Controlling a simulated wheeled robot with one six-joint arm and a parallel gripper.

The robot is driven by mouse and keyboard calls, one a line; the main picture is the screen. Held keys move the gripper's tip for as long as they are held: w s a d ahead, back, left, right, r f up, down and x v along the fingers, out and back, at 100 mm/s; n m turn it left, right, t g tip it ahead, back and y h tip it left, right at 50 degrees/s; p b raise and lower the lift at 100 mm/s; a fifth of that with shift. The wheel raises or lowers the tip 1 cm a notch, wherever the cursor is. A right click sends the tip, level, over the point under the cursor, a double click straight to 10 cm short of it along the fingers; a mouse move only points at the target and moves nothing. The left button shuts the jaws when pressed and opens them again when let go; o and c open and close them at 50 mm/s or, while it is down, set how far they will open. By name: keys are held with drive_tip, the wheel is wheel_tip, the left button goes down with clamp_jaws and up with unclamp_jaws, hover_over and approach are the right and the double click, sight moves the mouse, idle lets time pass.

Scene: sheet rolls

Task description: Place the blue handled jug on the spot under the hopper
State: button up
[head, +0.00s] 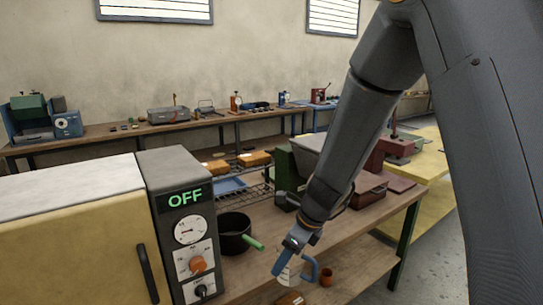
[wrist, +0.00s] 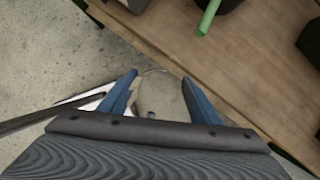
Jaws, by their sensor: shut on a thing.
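The jug (head: 291,272) has a pale, see-through body and a blue handle (head: 312,270) on its right side. My gripper (head: 289,258) is shut on it, near the front edge of the wooden bench. In the wrist view the jug (wrist: 158,98) sits between the two blue fingers of my gripper (wrist: 160,88). The jug's lower part is hard to make out. A green machine with a grey hopper-like top (head: 308,141) stands farther back on the bench, partly hidden by my arm. The spot under it cannot be made out.
A dark pot (head: 233,230) with a green handle stands on the bench (head: 345,245), left of my gripper. A small brown cup (head: 326,277) stands to the right. An oven-like unit with an OFF display (head: 185,197) fills the left. A wire rack (head: 245,185) stands behind the pot.

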drive_tip(key=shift+d+f+n+g, duration=0.2)
drive_tip(key=shift+f+n, duration=0.25)
drive_tip(key=shift+n, duration=0.15)
drive_tip(key=shift+d+f+n+g, duration=0.2)
drive_tip(key=shift+f+n, duration=0.2)
drive_tip(key=shift+n, duration=0.2)
drive_tip(key=s+d+f+n+g+h+b, duration=0.2)
drive_tip(key=d+f+n+g, duration=0.3)
drive_tip(key=d+f+n, duration=0.8)
drive_tip(key=d+n+h, duration=0.1)
drive_tip(key=d+n, duration=0.1)
drive_tip(key=n, duration=0.6)
drive_tip(key=shift+f+g+h, duration=0.35)
drive_tip(key=shift+g+h, duration=0.05)
drive_tip(key=shift+s, duration=0.1)
